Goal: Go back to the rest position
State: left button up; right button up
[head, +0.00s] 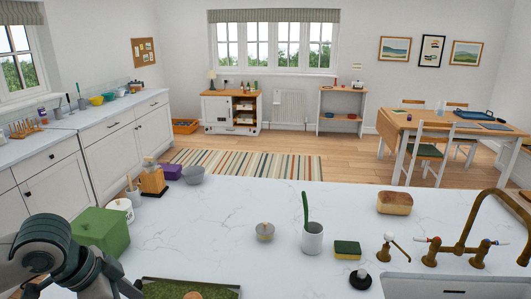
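My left arm (60,255) comes in at the lower left, bent over the near left part of the white marble counter (215,225). Its dark far end reaches down to the bottom edge of the head view, beside a green box (102,231). The fingertips cannot be made out, so I cannot tell whether the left gripper is open or holds anything. My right arm and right gripper are not in view.
A dark-rimmed tray with green contents (190,289) lies at the bottom edge, close to my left arm. The middle-left counter is clear.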

pick_arm(q)
jog(key=s+d+f+n+t+h, duration=0.1)
jog(key=s+d+f, duration=0.1)
jog(key=d+f, duration=0.45)
jog(key=s+d+f+n+t, duration=0.15)
jog(key=d+f, duration=0.25)
jog(key=f, duration=0.5)
jog(key=s+a+f+n+g+y, duration=0.1)
jog(key=s+a+f+n+y, duration=0.2)
jog(key=s+f, duration=0.4)
jog(key=s+a+f+n+g+y, duration=0.1)
jog(key=s+a+f+n, duration=0.3)
jog(key=s, duration=0.6)
notch_tip(320, 180, down, 34)
jog(key=s+m+b, duration=0.1)
jog(key=b, duration=0.5)
jog(key=s+a+f+g+b, duration=0.1)
jog(key=s+f+b, duration=0.1)
jog(key=s+f, duration=0.7)
jog(key=s+a+f+g+b, duration=0.1)
jog(key=s+a+f+b, duration=0.1)
jog(key=s+f, duration=0.7)
notch_tip(320, 180, down, 7)
jog(key=shift+s+a+r+y+b, duration=0.25)
jog(key=shift+s+y+b, duration=0.1)
jog(key=shift+b, duration=0.2)
